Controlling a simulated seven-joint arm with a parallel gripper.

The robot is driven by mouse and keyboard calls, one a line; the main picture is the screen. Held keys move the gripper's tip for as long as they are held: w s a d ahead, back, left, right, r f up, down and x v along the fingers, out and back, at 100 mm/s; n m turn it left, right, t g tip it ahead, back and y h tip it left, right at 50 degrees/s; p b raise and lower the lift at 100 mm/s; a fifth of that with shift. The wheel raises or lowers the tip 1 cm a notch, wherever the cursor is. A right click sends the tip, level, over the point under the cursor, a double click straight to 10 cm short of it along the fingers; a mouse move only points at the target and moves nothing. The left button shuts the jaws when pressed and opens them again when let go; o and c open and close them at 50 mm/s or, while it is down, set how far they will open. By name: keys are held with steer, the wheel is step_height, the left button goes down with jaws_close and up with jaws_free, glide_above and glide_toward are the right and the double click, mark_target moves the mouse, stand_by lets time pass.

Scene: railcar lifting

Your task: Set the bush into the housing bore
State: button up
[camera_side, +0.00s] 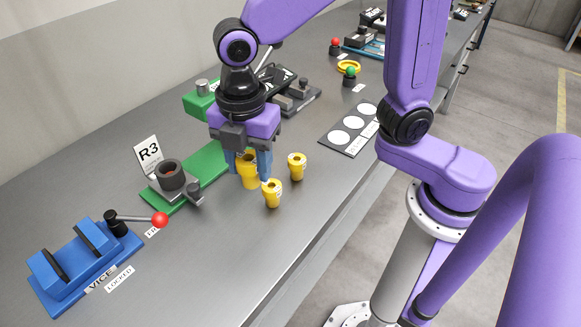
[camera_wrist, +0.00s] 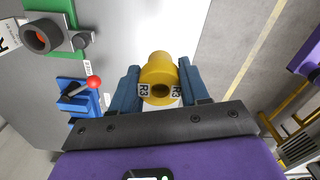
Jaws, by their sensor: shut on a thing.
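A yellow stepped bush (camera_side: 247,168) is between the blue fingers of my gripper (camera_side: 249,165), which is shut on it. In the wrist view the bush (camera_wrist: 157,68) shows its open end and R3 labels, with my gripper (camera_wrist: 160,84) on both sides. Its height above the bench is hard to tell. The housing (camera_side: 170,181) is a grey block with a dark round bore facing up, left of my gripper and apart from the bush. An R3 sign stands behind it. The housing's ring (camera_wrist: 42,36) shows at the upper left in the wrist view.
Two more yellow bushes (camera_side: 297,166) (camera_side: 271,193) stand on the bench close to the right of my gripper. A blue vice (camera_side: 82,262) with a red-knobbed lever is at the front left. Green and black fixtures (camera_side: 199,100) are behind. The bench's front right is clear.

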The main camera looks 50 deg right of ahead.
steer(key=w+a+f, duration=0.1)
steer(key=w+a, duration=0.1)
steer(key=w, duration=2.2)
steer(key=shift+a+m, duration=0.3)
steer(key=shift+a, duration=0.05)
steer(key=shift+f, duration=0.15)
steer(key=shift+f, duration=2.8)
steer(key=shift+f, duration=1.7)
steer(key=o, duration=1.2)
steer(key=shift+o, duration=0.2)
